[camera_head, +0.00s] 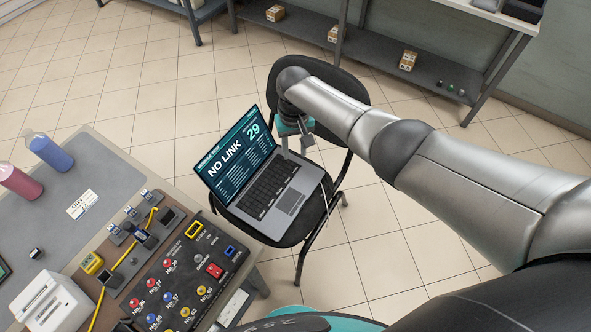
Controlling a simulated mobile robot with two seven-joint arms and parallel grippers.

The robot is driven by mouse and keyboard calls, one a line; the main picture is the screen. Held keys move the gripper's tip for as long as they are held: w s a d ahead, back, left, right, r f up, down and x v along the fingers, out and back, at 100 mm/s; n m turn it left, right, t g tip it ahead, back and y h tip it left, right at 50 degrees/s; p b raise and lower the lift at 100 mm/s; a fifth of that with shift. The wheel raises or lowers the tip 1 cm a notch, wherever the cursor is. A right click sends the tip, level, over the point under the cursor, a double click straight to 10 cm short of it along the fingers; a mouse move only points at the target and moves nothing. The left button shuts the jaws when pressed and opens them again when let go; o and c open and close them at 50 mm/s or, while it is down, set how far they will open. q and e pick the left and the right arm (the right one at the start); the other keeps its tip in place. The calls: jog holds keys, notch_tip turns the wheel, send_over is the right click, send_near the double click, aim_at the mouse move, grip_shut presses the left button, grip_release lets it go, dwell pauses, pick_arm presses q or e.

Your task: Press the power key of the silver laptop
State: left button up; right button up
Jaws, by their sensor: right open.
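The silver laptop (288,201) sits open on the seat of a dark chair (262,232). Its lit screen (236,158) reads "NO LINK 29". The dark keyboard (266,188) faces up, with the touchpad toward the chair's front. My right gripper (296,147) is open and empty, pointing down at the laptop's far right corner, by the hinge end of the keyboard. One fingertip appears close to that corner; I cannot tell whether it touches. The power key is too small to make out. My left gripper is not in view.
A table at the left holds a control panel (183,279) with coloured knobs, a yellow cable (113,268), a blue bottle (50,152) and a pink bottle (19,181). The chair's backrest (332,80) rises behind my right arm. A shelf (381,58) with small boxes stands behind.

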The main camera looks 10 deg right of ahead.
grip_shut()
dwell(1.0)
